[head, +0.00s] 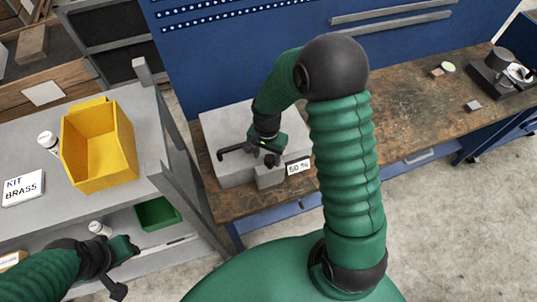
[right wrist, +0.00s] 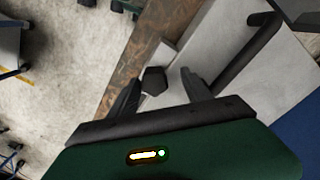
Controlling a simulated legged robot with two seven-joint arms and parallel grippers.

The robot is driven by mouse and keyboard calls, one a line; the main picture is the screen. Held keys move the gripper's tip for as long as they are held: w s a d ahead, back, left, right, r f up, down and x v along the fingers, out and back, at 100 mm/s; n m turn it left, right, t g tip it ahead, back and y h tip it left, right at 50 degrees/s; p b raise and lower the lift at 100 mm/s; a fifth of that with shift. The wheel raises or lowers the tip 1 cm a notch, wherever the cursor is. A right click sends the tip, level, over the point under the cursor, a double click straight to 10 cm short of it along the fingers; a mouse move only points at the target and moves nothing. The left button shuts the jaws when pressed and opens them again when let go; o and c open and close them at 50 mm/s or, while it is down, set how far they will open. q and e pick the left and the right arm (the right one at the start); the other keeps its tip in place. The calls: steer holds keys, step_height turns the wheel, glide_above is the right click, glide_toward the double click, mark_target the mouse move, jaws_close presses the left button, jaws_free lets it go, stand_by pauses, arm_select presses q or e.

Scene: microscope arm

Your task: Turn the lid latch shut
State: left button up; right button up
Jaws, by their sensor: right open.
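A grey box (head: 226,124) with a flat lid stands on the workbench, and a black bar handle (head: 232,149) lies on it. The handle also shows in the right wrist view (right wrist: 248,48). A dark, faceted knob (right wrist: 153,80), which looks like the latch, sits at a small pale block on the box's front. My right gripper (head: 268,158) is over this front part. In the right wrist view its open fingers (right wrist: 160,90) stand either side of the knob, and I cannot tell whether they touch it. My left gripper (head: 120,270) is by the shelf cart, its fingers unclear.
A label reading 50 % (head: 299,167) is at the box's front. The workbench (head: 400,118) is mostly clear to the right, with small items at its far end. At left, a grey cart (head: 128,105) carries a yellow bin (head: 97,145) and a KIT BRASS card (head: 23,187).

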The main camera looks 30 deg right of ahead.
steer(key=shift+s+a+f, duration=0.2)
steer(key=shift+f, duration=0.1)
steer(key=shift+s+a, duration=0.15)
steer(key=shift+s, duration=0.1)
steer(key=shift+d+f, duration=0.2)
steer(key=shift+d, duration=0.5)
steer(key=shift+c, duration=0.6)
steer(key=shift+w+d+f, duration=0.15)
steer(key=shift+w+d, duration=0.05)
steer(key=shift+d, duration=0.2)
steer(key=c, duration=0.5)
steer(key=shift+a, duration=0.1)
steer(key=shift+c, duration=1.1)
steer(key=shift+a, duration=0.4)
jaws_close()
arm_select(q)
steer(key=shift+s+d+r, duration=0.25)
arm_select(e)
steer(key=shift+d, duration=0.1)
